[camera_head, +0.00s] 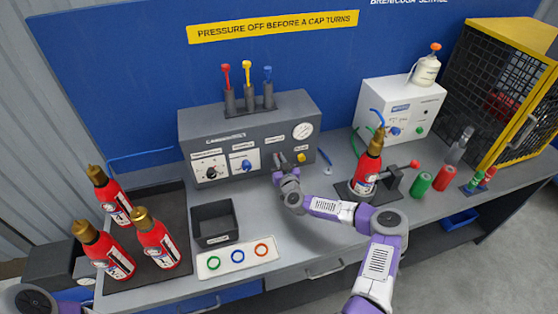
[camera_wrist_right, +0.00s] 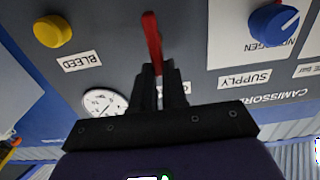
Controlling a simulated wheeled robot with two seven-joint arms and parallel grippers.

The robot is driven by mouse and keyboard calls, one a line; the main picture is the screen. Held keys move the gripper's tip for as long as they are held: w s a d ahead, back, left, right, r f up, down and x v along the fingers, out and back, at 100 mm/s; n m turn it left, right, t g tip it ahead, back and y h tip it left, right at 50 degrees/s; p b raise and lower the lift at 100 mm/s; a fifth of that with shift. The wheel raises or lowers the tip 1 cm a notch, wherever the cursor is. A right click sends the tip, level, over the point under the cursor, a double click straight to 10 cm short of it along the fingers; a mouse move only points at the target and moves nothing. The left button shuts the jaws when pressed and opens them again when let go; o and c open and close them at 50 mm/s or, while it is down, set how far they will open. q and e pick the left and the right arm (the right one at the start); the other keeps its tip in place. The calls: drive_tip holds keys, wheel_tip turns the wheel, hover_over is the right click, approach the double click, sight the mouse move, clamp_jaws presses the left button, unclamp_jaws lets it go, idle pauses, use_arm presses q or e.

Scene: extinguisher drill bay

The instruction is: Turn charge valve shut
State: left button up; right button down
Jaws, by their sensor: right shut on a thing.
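The charge valve shows in the right wrist view as a red lever (camera_wrist_right: 152,35) on the dark grey panel (camera_wrist_right: 110,25). My right gripper (camera_wrist_right: 160,72) is shut on the lever's near end, and the lever points nearly straight away from the fingers. The fingers hide most of the label there. In the head view, my right gripper (camera_head: 283,163) is against the front of the grey charging console (camera_head: 225,130), between the blue supply knob (camera_head: 246,165) and the yellow bleed knob (camera_head: 302,158). The lever is mostly hidden there. My left gripper is out of view.
A gauge (camera_head: 302,130) sits on the console above the bleed knob. Red extinguishers (camera_head: 160,245) stand in a tray at the left. A black bin (camera_head: 214,222) and a ring tray (camera_head: 238,257) lie in front. Another extinguisher (camera_head: 367,170) stands in a clamp right of my right gripper.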

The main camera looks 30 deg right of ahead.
drive_tip(key=shift+s+d+f+m+b, duration=0.1)
drive_tip(key=shift+d+f+m+b, duration=0.4)
drive_tip(key=shift+m+b, duration=2.55)
drive_tip(key=shift+s+d+f+m+b, duration=0.15)
drive_tip(key=shift+d+f+m+b, duration=0.3)
drive_tip(key=shift+m+b, duration=2.55)
drive_tip(key=shift+s+d+f+m+b, duration=0.1)
drive_tip(key=shift+d+f+m+b, duration=0.35)
drive_tip(key=shift+m+b, duration=2.6)
drive_tip(key=c, duration=1.2)
unclamp_jaws()
drive_tip(key=shift+o, duration=0.2)
drive_tip(key=shift+s, duration=0.1)
